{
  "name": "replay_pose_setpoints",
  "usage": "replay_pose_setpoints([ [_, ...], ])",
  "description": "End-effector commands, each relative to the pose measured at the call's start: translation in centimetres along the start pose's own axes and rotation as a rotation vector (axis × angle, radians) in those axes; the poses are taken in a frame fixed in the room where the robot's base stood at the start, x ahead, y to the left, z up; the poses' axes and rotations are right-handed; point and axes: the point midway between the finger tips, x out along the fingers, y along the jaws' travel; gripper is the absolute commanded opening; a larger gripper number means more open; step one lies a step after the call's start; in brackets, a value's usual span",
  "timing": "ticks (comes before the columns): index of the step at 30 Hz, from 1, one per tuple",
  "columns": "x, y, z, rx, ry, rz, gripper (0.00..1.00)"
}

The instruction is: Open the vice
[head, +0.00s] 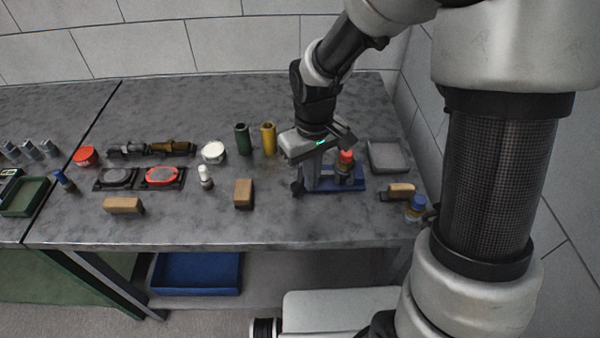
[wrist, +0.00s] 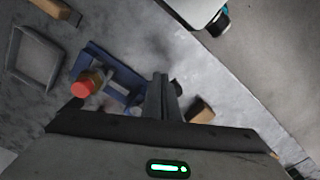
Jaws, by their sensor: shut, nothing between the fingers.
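The vice stands on the grey bench, with a blue base (head: 346,184) and grey jaws. A dark handle end (head: 297,188) shows at its left side. A part with a red top (head: 346,157) stands upright at the vice; whether the jaws grip it I cannot tell. My gripper (head: 318,160) is above the left part of the vice, pointing down, shut and empty. In the wrist view the shut fingers (wrist: 161,98) are beside the vice, whose blue base (wrist: 108,62) and the red top (wrist: 86,84) lie to their left. Contact with the handle cannot be told.
A grey tray (head: 388,156) sits right of the vice, a wooden-handled brush (head: 401,190) and blue-capped bottle (head: 416,206) near the right edge. The bench front centre is clear.

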Motion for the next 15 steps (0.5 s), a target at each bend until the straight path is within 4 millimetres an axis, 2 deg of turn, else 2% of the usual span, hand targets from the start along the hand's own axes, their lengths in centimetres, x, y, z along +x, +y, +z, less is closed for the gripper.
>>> replay_pose_setpoints([
  [15,0.93,0.0,0.01,0.0,0.0,0.0,0.0],
])
